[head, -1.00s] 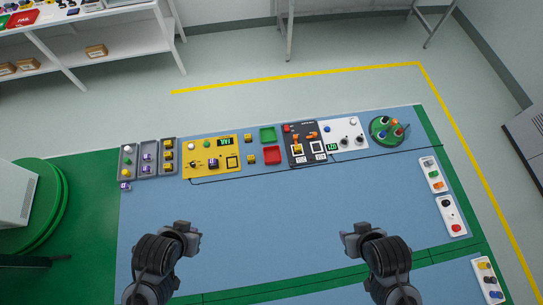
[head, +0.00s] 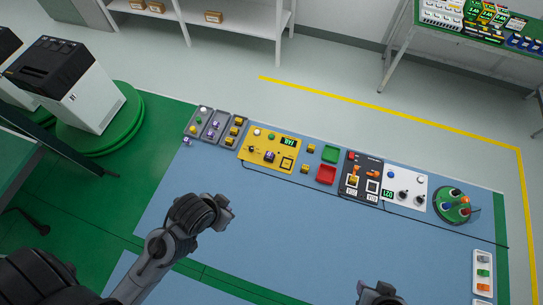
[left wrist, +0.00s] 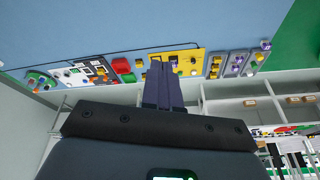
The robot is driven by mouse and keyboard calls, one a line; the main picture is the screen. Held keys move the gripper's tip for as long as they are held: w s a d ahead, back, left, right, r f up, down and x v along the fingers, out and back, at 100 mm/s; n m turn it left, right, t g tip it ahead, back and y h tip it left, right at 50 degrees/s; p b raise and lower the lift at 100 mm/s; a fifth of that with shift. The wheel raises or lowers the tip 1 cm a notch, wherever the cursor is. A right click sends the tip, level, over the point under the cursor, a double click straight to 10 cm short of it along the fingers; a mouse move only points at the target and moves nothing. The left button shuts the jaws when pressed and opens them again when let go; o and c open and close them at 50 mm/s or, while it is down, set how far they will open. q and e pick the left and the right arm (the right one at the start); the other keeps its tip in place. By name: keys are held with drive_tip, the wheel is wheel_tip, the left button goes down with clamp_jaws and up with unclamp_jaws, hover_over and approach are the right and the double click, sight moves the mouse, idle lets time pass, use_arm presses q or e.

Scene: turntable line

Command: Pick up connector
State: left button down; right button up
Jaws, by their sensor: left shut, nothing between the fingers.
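The connector is not labelled; small purple-and-white parts that may be connectors sit in the middle grey bin (head: 220,117) at the far left of the line.
Green (head: 330,153) and red (head: 326,174) trays, a black panel (head: 362,172), a white panel (head: 406,190) and a green turntable (head: 452,207) continue the row to the right. A thin black cable runs before them. The blue mat (head: 310,230) is mostly clear.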

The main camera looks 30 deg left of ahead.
use_arm(q)
drive_tip(key=c, duration=1.8)
unclamp_jaws()
drive_tip(key=shift+d, duration=0.1)
drive_tip(key=o, duration=1)
